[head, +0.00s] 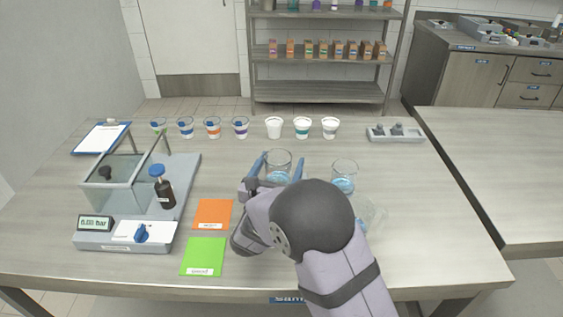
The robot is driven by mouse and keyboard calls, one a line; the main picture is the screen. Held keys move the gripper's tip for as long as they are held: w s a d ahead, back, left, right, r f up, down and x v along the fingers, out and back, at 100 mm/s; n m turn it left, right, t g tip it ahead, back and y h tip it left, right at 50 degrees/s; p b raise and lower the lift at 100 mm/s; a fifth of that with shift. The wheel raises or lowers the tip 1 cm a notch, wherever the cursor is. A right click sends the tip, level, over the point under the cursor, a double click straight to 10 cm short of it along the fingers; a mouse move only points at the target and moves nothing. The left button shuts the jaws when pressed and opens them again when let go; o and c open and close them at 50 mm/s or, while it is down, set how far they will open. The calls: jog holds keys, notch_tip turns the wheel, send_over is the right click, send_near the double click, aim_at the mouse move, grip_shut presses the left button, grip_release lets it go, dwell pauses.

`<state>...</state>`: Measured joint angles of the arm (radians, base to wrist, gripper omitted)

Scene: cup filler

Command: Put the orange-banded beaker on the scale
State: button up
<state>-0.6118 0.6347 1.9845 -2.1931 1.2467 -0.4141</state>
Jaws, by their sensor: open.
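A small cup with an orange band (213,128) stands upright in the row at the back of the table, left of centre. The grey scale (187,180) stands at the left with a display and a clear glass box (112,187) on it. My gripper (280,163) is over the middle of the table, with its blue fingers apart on either side of a clear glass beaker (279,158). My arm hides the beaker's lower part, and I cannot tell whether the fingers touch it. The orange-banded cup is behind and left of my gripper, apart from it.
A dark bottle with a blue cap (165,193) stands by the glass box. Other cups (302,128) stand beside the orange-banded one. More glassware (344,172) is right of my gripper. Orange (213,214) and green (204,256) cards lie in front. A grey tray (396,135) sits back right.

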aim_at(274, 178)
jog(key=b+v, duration=0.1)
jog(key=v, duration=1)
jog(key=shift+s+b, duration=0.1)
jog(key=shift+b, duration=0.2)
